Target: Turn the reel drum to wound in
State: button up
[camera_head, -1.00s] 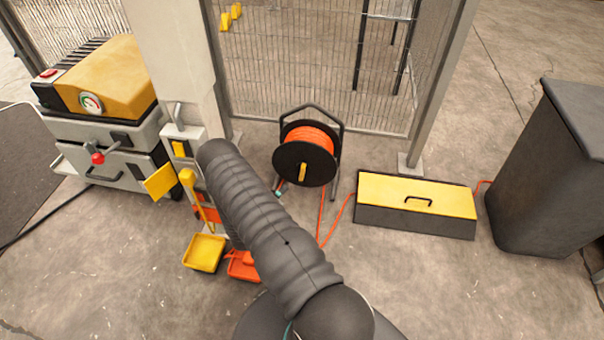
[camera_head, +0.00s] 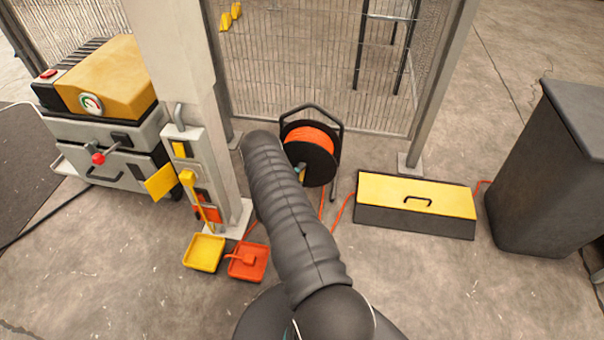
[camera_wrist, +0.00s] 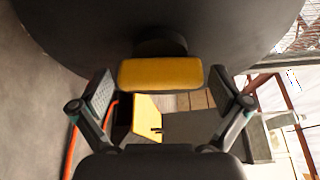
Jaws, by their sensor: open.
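The cable reel drum (camera_head: 323,168) is a black disc with orange cable (camera_head: 311,136) wound behind it, held in a dark tubular stand (camera_head: 341,142) by the mesh fence. My arm covers its lower left part in the head view. In the wrist view the drum's dark face (camera_wrist: 225,30) fills the top, and its yellow handle (camera_wrist: 160,74) sticks out towards the camera. My gripper (camera_wrist: 163,92) is open, one finger on each side of the handle, with visible gaps at both sides. The gripper is mostly hidden behind my arm in the head view.
A yellow-lidded box (camera_head: 415,196) sits right of the reel, with orange cable running to it. A dark bin (camera_head: 549,170) stands far right. A post with yellow and red trays (camera_head: 204,253) and a yellow machine (camera_head: 108,80) are at left. The front floor is clear.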

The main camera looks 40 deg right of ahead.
jog(key=shift+w+d, duration=0.15)
jog(key=shift+d, duration=0.35)
jog(key=c, duration=1.4)
jog(key=shift+c, duration=0.2)
